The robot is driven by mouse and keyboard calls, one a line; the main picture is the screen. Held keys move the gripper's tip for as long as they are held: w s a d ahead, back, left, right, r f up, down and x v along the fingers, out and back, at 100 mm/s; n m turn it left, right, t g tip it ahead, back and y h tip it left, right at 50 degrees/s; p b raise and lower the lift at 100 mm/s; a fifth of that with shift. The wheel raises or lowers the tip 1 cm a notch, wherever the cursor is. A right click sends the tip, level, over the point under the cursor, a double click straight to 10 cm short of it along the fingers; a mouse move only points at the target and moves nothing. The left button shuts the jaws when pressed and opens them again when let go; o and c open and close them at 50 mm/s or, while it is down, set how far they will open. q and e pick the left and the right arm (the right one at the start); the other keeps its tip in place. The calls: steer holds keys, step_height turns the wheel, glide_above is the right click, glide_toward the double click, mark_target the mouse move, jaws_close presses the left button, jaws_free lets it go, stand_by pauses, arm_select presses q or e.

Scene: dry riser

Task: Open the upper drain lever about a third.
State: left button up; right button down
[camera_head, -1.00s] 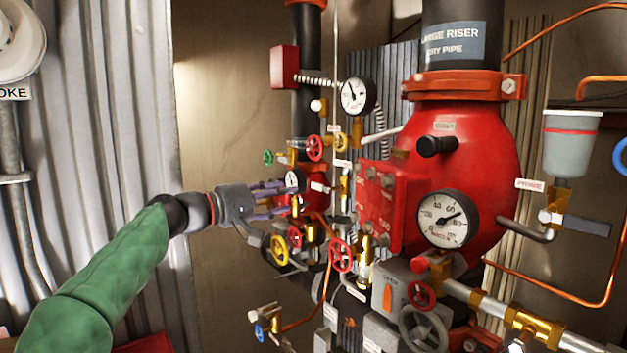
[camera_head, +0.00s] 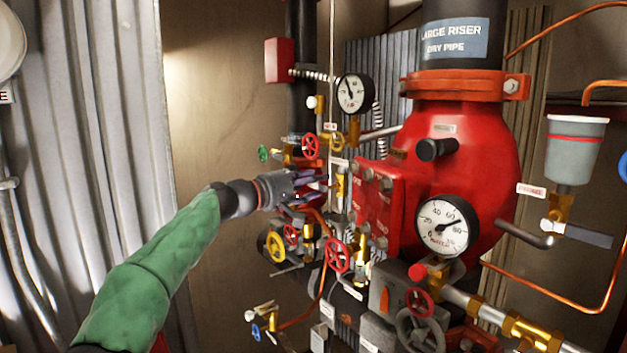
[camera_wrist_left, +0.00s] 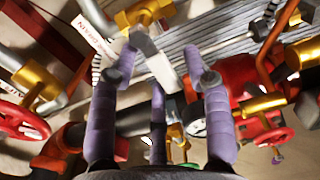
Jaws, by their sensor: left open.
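The lever (camera_wrist_left: 154,60) is a flat pale metal handle on a brass valve (camera_wrist_left: 143,14) in the left wrist view. A white tag with red lettering (camera_wrist_left: 92,22) hangs beside it; I take this as the upper drain lever, though the tag is only partly readable. My left gripper (camera_wrist_left: 160,55) is open, with its purple fingers on either side of the lever. I cannot tell whether any finger touches it. In the head view the left gripper (camera_head: 318,185) is in front of the pipework left of the red valve body, and it hides the lever there. My right gripper is out of view.
A red handwheel (camera_head: 311,147) and a green one (camera_head: 263,154) sit just above the gripper. A yellow handwheel (camera_head: 275,246) and a red one (camera_head: 338,254) are below. The large red valve body (camera_head: 465,165) stands to the right. The bare wall (camera_head: 215,100) at left is clear.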

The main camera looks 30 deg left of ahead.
arm_select(q)
steer(key=shift+w+f, duration=0.1)
steer(key=shift+w, duration=0.2)
steer(key=shift+s, duration=0.1)
jaws_close()
steer(key=shift+d+f+n, duration=0.1)
steer(key=shift+f+n, duration=0.35)
steer(key=shift+n, duration=0.8)
steer(key=shift+d+f+n, duration=0.1)
steer(key=shift+f+n, duration=0.35)
steer(key=shift+n, duration=0.8)
jaws_free()
steer(key=shift+a, duration=0.1)
steer(key=v, duration=1.2)
steer(key=shift+f, duration=0.1)
